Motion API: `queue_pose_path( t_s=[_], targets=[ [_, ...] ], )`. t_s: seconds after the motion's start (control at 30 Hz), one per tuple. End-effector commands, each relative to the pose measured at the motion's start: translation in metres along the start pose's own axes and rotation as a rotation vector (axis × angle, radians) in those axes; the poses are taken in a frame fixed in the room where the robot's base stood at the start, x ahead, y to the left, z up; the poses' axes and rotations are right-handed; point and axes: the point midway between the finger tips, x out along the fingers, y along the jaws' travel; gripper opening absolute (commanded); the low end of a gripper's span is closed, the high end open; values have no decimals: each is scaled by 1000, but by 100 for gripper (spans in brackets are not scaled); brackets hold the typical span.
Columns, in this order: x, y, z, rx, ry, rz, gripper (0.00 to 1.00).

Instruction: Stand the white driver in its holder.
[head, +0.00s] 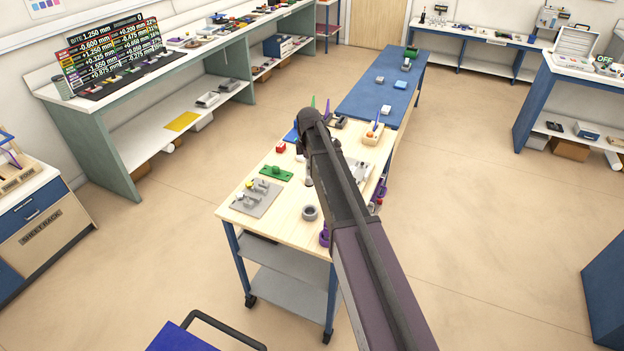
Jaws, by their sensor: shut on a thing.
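My arm reaches from the lower right up over the light wooden table (262,224), and its dark bend is above the middle of the tabletop. The arm hides what lies behind and below it. I cannot make out my gripper's fingers in the head view. I cannot pick out the white driver. I cannot tell which of the small fixtures on the table is its holder. A tan block with an orange part (372,137) and a thin blue upright piece stands at the table's far right.
The table carries a grey plate with parts (256,198), a green board (276,174), a red block (280,147) and a dark grey ring (310,213). Purple pieces (324,238) sit by the right edge. A blue-topped table (362,98) adjoins behind. Floor to the right is clear.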

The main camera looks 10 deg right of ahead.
Motion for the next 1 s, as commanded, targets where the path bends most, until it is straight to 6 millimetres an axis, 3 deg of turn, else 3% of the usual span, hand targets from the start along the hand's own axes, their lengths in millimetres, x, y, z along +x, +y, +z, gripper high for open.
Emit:
queue_pose_path(
  t_s=[0.67,1.0],
  targets=[
    [27,1,8,10,0,0,0],
    [62,1,8,11,0,0,0]
  ],
)
